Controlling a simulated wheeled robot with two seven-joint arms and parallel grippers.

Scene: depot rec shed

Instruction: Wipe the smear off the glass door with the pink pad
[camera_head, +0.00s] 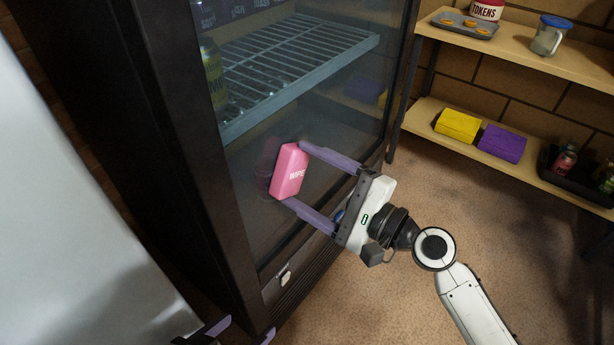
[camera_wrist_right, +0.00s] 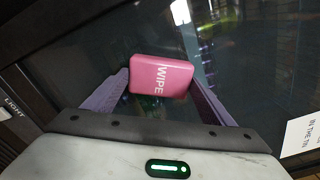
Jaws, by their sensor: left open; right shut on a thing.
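The pink pad (camera_head: 289,171), lettered "WIPE", is held between the purple fingers of my right gripper (camera_head: 293,174). The pad also shows in the right wrist view (camera_wrist_right: 161,76), between the two fingers. It is right at the glass door (camera_head: 250,205) of a dark cabinet, at the lower part of the pane; I cannot tell if it touches. A dim reddish patch shows on the glass just left of the pad; I cannot tell whether it is the smear or a reflection. My left gripper (camera_head: 245,328) is open at the bottom edge, mostly out of frame.
Behind the glass is a wire shelf (camera_head: 295,65) with a green can (camera_head: 213,75). A wooden shelf unit on the right holds a yellow block (camera_head: 457,125), a purple block (camera_head: 502,143) and a dark tray (camera_head: 575,182). The floor (camera_head: 400,290) between is clear.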

